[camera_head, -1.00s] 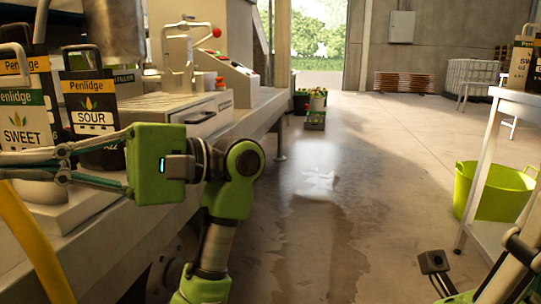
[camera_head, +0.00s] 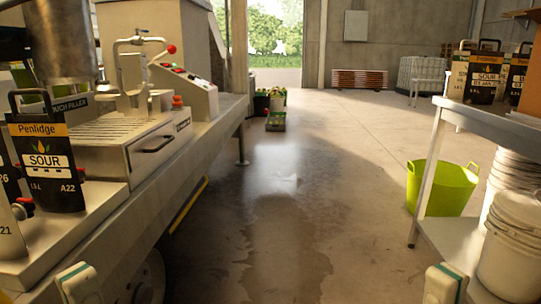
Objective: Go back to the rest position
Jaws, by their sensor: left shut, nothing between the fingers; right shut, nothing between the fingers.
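My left gripper (camera_head: 78,283) shows only in part at the bottom left edge, in front of the bench. It is shut and empty. My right gripper (camera_head: 445,285) shows only in part at the bottom right, in front of the white shelf table. It is shut and empty. Both are apart from the things around them, and most of both arms is below the picture.
A pouch filler (camera_head: 155,145) stands on the bench. Several pouches (camera_head: 484,75) stand on the white table (camera_head: 435,150) at right, with white buckets (camera_head: 511,240) below. A green tub (camera_head: 440,188) is beside it. The floor (camera_head: 300,235) between is clear.

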